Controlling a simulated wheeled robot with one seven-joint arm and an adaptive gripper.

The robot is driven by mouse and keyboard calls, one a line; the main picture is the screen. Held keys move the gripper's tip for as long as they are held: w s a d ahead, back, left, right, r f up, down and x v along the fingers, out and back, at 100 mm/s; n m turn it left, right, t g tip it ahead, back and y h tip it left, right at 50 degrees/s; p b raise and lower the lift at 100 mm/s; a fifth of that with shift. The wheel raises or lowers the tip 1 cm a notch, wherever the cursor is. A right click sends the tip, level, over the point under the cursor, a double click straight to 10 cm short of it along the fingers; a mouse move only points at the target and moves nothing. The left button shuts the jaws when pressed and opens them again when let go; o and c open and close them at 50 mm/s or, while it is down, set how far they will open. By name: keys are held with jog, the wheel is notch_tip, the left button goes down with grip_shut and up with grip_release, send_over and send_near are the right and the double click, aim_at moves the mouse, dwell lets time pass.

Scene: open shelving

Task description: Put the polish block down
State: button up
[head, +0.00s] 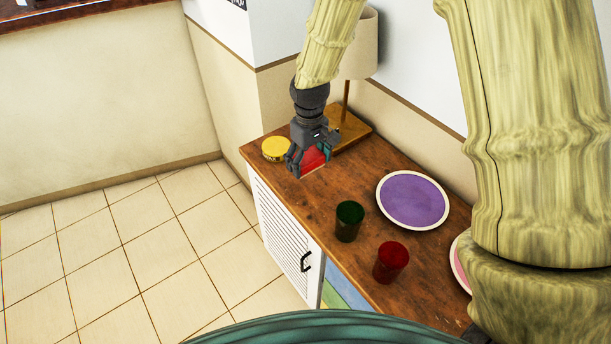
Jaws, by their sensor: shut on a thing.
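A red block with a pale lower edge, which I take to be the polish block (314,157), is between the fingers of my gripper (309,160). My gripper is shut on it and points down over the far part of the brown wooden cabinet top (318,205). The fingers hide part of the block. I cannot tell whether its underside touches the cabinet top.
A yellow round tin (276,149) sits just left of my gripper. A lamp (358,45) on a wooden base (352,128) stands close behind. A purple plate (413,199), a green cup (349,220) and a red cup (391,262) stand nearer. Bare wood lies between gripper and green cup.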

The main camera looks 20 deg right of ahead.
aim_at(309, 158)
jog(key=f, duration=0.4)
jog(key=shift+w+p, duration=0.2)
jog(key=shift+p, duration=0.15)
jog(key=shift+s+f, duration=0.2)
jog(key=shift+s, duration=0.2)
jog(key=shift+f+p, duration=0.55)
jog(key=shift+f, duration=1.2)
jog(key=shift+w+f, duration=0.1)
jog(key=o, duration=1.3)
jog(key=shift+r, duration=0.2)
jog(key=shift+r+b, duration=1.6)
jog(key=shift+r, duration=4.3)
